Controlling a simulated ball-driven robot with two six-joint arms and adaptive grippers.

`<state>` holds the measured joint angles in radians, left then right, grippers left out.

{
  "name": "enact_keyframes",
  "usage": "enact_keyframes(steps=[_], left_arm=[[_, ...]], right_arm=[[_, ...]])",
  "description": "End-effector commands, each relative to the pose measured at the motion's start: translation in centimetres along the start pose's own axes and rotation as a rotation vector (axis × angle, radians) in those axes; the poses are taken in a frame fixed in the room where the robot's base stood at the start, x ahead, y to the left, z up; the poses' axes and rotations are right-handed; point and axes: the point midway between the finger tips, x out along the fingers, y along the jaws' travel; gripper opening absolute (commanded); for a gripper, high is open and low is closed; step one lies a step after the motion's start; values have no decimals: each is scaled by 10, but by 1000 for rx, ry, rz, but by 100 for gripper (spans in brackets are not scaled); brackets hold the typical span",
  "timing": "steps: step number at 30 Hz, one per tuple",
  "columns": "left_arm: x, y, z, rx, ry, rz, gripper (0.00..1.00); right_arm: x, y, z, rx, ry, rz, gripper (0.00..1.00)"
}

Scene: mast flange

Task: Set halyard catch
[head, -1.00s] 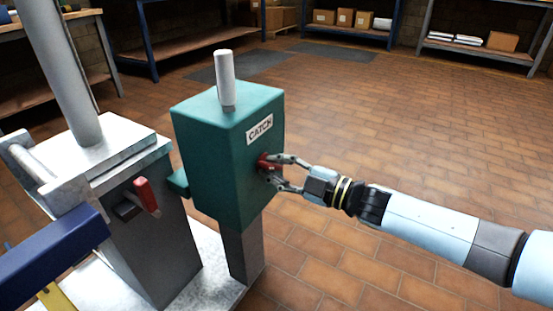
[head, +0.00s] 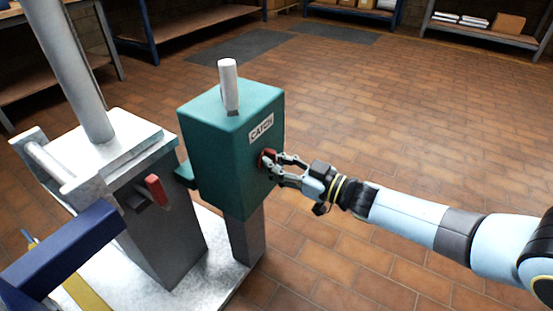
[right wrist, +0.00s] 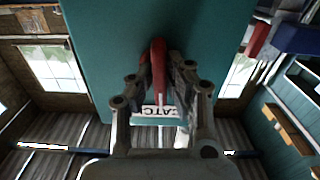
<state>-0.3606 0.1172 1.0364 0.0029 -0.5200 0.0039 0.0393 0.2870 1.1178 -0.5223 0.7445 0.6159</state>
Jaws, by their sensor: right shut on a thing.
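A teal box (head: 215,150) labelled CATCH (head: 261,128) stands on a grey post, with a pale rod (head: 229,88) upright on its top. A red handle (head: 265,158) sticks out of its right side. My right gripper (head: 277,164) is shut on this handle. In the right wrist view the red handle (right wrist: 159,68) stands between the fingers, close to the teal face. The fingers hide part of the handle and of the label. My left gripper is not in view.
Left of the box stands a grey mast base (head: 165,235) with a slanted pole (head: 75,70) and another red lever (head: 157,191). A blue beam (head: 65,255) lies at the lower left. Tiled floor to the right is open; shelves line the back.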

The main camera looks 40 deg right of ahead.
Motion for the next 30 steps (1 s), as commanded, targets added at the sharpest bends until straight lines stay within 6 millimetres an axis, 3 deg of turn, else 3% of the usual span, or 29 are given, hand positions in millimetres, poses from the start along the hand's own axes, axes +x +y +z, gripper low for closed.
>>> enact_keyframes(steps=[9, 23, 24, 28, 30], left_arm=[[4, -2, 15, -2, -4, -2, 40], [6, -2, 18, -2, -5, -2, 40], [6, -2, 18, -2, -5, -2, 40], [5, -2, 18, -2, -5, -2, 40], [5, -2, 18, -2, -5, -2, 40]], right_arm=[[-1, 0, 1, 94, -3, 0, 0], [-1, 0, 2, 107, -4, 1, 0], [-1, 0, 2, 107, -4, 1, 17], [-1, 0, 2, 106, -3, 1, 34], [-1, 0, 1, 105, -3, 0, 37]])
